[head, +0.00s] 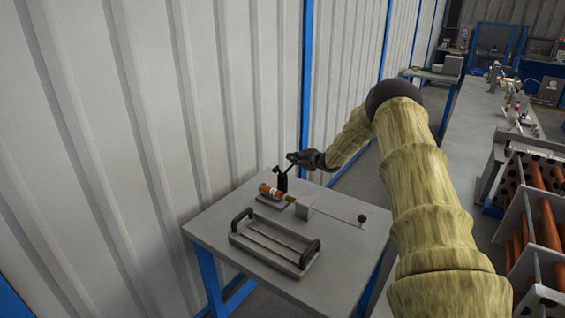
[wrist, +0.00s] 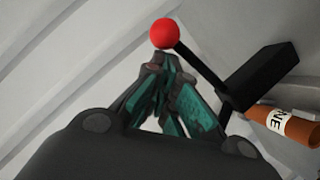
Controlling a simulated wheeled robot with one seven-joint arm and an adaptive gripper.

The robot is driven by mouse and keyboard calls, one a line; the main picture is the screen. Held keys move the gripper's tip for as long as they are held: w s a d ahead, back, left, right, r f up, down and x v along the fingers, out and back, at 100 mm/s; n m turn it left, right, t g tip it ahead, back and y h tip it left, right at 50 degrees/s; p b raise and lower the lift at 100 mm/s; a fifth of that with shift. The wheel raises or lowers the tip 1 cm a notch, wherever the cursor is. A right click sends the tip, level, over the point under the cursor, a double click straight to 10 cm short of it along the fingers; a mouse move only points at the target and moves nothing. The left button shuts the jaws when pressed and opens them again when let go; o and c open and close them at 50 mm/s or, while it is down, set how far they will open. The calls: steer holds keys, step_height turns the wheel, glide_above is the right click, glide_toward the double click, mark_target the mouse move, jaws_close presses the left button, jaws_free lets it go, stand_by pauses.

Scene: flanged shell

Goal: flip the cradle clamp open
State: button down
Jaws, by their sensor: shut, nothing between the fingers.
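The cradle clamp shows in the wrist view as a black block (wrist: 262,80) with a slanted black lever that ends in a red ball knob (wrist: 163,33). In the head view the clamp (head: 282,181) is a dark upright post on the table, beside an orange-brown cylinder (head: 270,191) with a pale label. The cylinder also shows at the right of the wrist view (wrist: 288,124). My gripper (wrist: 158,66) is shut and empty, its fingertips just below the knob in the picture. I cannot tell whether they touch it. In the head view my gripper (head: 296,157) is at the clamp's top.
The grey table (head: 215,232) carries a tray with two black handles (head: 270,246) in front and a small grey block with a thin rod ending in a dark ball (head: 361,218). A corrugated wall (head: 150,110) stands close behind. A rack of orange-brown cylinders (head: 545,225) is at the right.

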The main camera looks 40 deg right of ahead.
steer(key=shift+d+f, duration=0.2)
steer(key=shift+f, duration=0.15)
stand_by(0.4)
steer(key=shift+r, duration=0.1)
steer(key=r+p, duration=0.1)
steer(key=r, duration=0.2)
steer(key=r+p, duration=0.1)
steer(key=shift+w+a+r+p, duration=0.15)
steer(key=shift+w+a+p, duration=0.15)
steer(key=shift+w+a, duration=0.1)
steer(key=d+b+v, duration=0.2)
steer(key=v, duration=0.7)
steer(key=shift+s+r, duration=0.2)
steer(key=shift+r, duration=0.15)
